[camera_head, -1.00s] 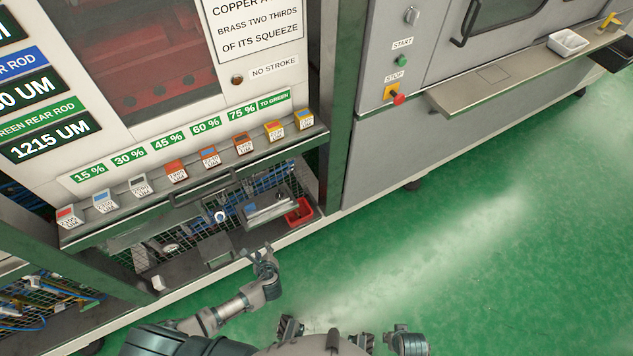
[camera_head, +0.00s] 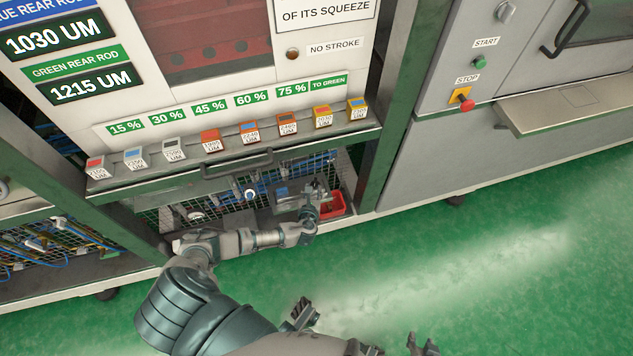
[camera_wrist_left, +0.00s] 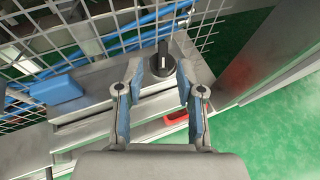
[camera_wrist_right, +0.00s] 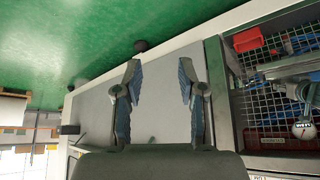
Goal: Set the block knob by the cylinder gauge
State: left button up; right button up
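In the head view my left gripper (camera_head: 313,208) is low in the bay under the ledge and hides the knob. The round white gauge (camera_head: 250,194) is left of it; the gauge also shows at the right of the right wrist view (camera_wrist_right: 303,130), its reading too small. My right gripper (camera_wrist_right: 160,80) is open and empty, away from the bay.
Several labelled blocks (camera_head: 212,141) stand on the ledge under percent labels from 15 % to "to green". A blue readout (camera_head: 52,38) shows 1030 UM, a green one (camera_head: 90,83) 1215 UM. A red bin (camera_head: 333,205) and wire mesh border the bay.

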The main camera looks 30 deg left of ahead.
aim_at(315, 183)
pick_arm(q)
jog(key=x, duration=0.2)
jog(key=b+x, duration=0.1)
jog(key=x, duration=0.1)
jog(key=shift+w+d+f+b, duration=0.1)
jog(key=shift+w+f+b, duration=0.05)
jog(key=shift+w+b, duration=0.15)
jog(key=shift+w, duration=0.35)
pick_arm(e)
jog(key=w+a+r+t+y, duration=0.1)
jog(key=w+a+r+t, duration=0.1)
jog(key=w, duration=0.4)
jog(key=r+t, duration=0.1)
jog(key=t, duration=0.1)
jog(key=shift+w+t, duration=0.3)
pick_arm(q)
jog(key=shift+a, duration=0.3)
pick_arm(e)
jog(key=shift+r, duration=0.15)
pick_arm(q)
jog(key=shift+a+f, duration=0.1)
jog(key=c, duration=0.6)
grip_shut()
pick_arm(e)
jog(key=shift+w, duration=0.1)
